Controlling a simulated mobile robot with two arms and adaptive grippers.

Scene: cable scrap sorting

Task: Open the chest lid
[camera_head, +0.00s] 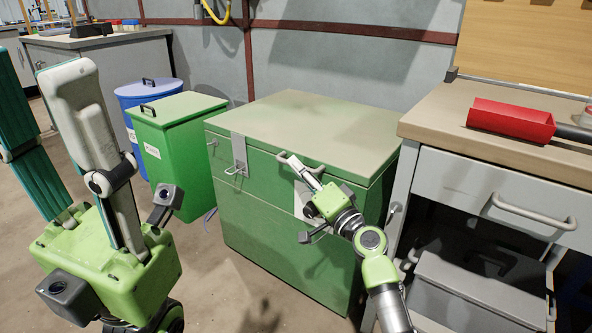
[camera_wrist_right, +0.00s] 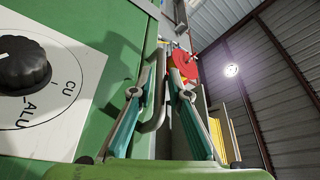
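The green chest (camera_head: 275,215) stands in the middle with its grey-green lid (camera_head: 310,120) closed. A bent grey bar handle (camera_head: 287,158) is on the lid's front edge. A metal latch plate (camera_head: 238,152) sits on the front, left of the handle. My right gripper (camera_head: 298,168) is at the handle. In the right wrist view, the handle (camera_wrist_right: 153,115) passes between my two fingers, which look apart, with a gap beside the bar. Contact is unclear. My left gripper (camera_head: 45,85) is open and empty at the left, away from the chest.
A dial (camera_wrist_right: 25,65) marked CU and ALU is on the chest front beside my right gripper. A green bin (camera_head: 180,150) and blue drum (camera_head: 150,90) stand left. A workbench (camera_head: 470,120) with a red tray (camera_head: 510,121) stands close on the right.

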